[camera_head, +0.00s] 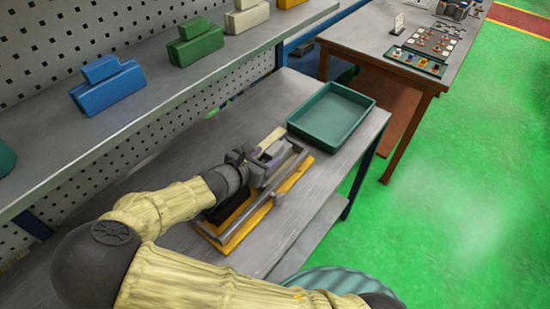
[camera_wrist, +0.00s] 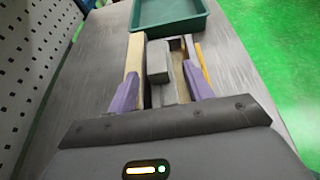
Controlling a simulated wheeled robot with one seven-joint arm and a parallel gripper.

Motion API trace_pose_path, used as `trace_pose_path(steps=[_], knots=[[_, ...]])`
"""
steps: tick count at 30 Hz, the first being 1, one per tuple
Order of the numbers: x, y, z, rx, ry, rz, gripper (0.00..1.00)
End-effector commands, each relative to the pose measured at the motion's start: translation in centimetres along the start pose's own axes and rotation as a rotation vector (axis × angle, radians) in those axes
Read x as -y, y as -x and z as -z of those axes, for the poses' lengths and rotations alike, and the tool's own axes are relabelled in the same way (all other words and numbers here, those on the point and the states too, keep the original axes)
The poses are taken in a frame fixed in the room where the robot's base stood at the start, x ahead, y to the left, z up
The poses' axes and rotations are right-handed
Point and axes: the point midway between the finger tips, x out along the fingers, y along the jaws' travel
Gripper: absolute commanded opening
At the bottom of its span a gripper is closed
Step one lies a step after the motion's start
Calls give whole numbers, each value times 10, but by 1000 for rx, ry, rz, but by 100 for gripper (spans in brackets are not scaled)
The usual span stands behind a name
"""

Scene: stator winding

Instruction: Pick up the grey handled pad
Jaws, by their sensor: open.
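The grey handled pad (camera_wrist: 158,62) shows in the wrist view as a grey block between my two purple-tipped fingers. In the head view a grey block, likely the same pad (camera_head: 274,149), sits at the far end of a yellow-edged fixture (camera_head: 231,240) on the grey workbench. My gripper (camera_head: 266,162) is low over the fixture, beside the block. In the wrist view my gripper (camera_wrist: 161,88) is open, with gaps visible between the fingers and the block. The lower part of the pad is hidden by the gripper, so contact cannot be told.
A green tray (camera_head: 332,114) stands on the workbench just beyond the fixture. A shelf (camera_head: 130,110) on the left holds blue (camera_head: 108,86), green (camera_head: 195,42) and beige handled blocks. A perforated panel backs the bench. A second table (camera_head: 375,45) stands behind.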

Motion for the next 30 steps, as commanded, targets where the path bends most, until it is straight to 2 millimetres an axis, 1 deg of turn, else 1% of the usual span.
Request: trace_pose_path(steps=[6, 10, 27, 29, 30], knots=[[-3, -30, -1, 4, 4, 2, 51], [-4, -42, -1, 2, 2, 1, 51], [-4, -44, 0, 0, 1, -3, 51], [-4, -44, 0, 0, 1, -2, 39], [-4, -44, 0, 0, 1, -2, 31]])
